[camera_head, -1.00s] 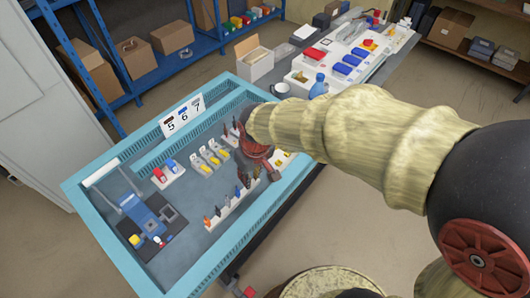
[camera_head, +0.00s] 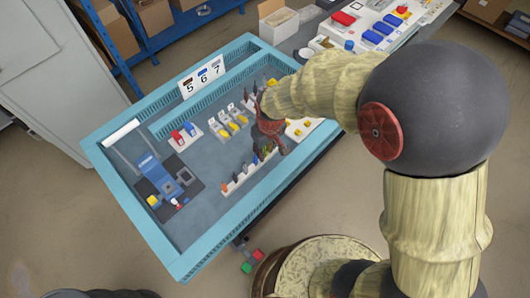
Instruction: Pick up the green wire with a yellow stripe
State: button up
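A white rack (camera_head: 238,182) holds a row of several small upright wires or connectors in orange, green, dark and other colours, near the front edge of the blue-edged table. I cannot tell which one is the green wire with a yellow stripe, as they are too small. My gripper (camera_head: 269,128) is dark red and hangs over the table just behind the right part of the rack. It appears close to the rack's right end. Its fingertips are small and partly blend with things behind, so its opening and any hold are unclear.
The table's blue rim (camera_head: 165,232) surrounds the work area. A blue fixture (camera_head: 155,178) sits at the left. Red and blue pieces (camera_head: 184,134), grey holders with yellow parts (camera_head: 228,122) and a sign reading 5 6 7 (camera_head: 202,77) stand behind. Bare table lies between fixture and rack.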

jog(key=shift+c, duration=1.3)
jog(key=c, duration=0.3)
